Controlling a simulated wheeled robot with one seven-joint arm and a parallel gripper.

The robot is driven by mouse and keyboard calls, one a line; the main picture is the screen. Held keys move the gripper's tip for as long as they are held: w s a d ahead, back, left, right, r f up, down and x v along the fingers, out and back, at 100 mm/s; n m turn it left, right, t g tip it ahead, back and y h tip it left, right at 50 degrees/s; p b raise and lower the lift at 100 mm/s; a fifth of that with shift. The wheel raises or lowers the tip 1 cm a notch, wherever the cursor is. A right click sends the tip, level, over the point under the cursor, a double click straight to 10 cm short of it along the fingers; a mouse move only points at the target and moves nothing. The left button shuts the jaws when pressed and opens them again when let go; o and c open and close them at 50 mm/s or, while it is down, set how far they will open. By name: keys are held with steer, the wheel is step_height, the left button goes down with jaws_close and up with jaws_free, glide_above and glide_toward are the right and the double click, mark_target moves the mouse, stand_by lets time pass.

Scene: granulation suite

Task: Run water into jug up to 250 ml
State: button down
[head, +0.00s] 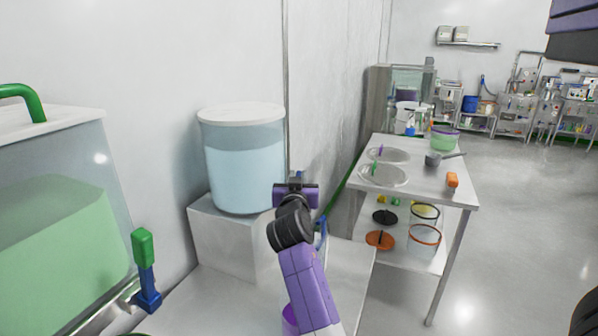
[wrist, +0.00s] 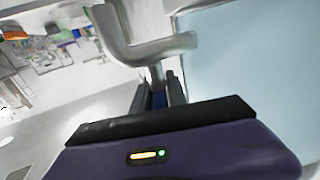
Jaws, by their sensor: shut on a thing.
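The tank of clear, pale blue water (head: 243,160) with a white lid stands on a grey block in the head view; its side fills the right of the wrist view (wrist: 260,70). A curved metal tap pipe (wrist: 125,40) runs beside it. My gripper (head: 296,186) is at the tap, in front of the tank's lower right side. In the wrist view its fingers (wrist: 160,92) are shut on a narrow blue piece, seemingly the tap handle, mostly hidden between them. I cannot make out the jug or its water level; a purple rim (head: 290,318) beside my arm is mostly hidden.
A tank of green liquid (head: 60,235) with a green-and-blue tap (head: 146,268) stands at the left.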

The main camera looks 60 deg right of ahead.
steer(key=shift+w+a+r+n+t+y+p, duration=0.15)
steer(key=shift+n+t+y+p, duration=0.35)
steer(key=shift+p, duration=0.6)
steer(key=shift+w+d+r+n+t+y+p, duration=0.1)
steer(key=shift+n+t+y+p, duration=0.1)
steer(key=shift+n+t+p, duration=0.55)
steer(key=shift+a+f+t+p, duration=0.1)
steer(key=shift+t+p, duration=0.15)
steer(key=shift+p, duration=0.5)
steer(key=shift+f+t+y+p, duration=0.15)
steer(key=shift+t+y+p, duration=0.15)
steer(key=shift+y+p, duration=0.1)
steer(key=c, duration=1.3)
jaws_free()
steer(key=shift+c, duration=0.2)
steer(key=shift+w+a+f+b, duration=0.1)
steer(key=shift+b, duration=0.6)
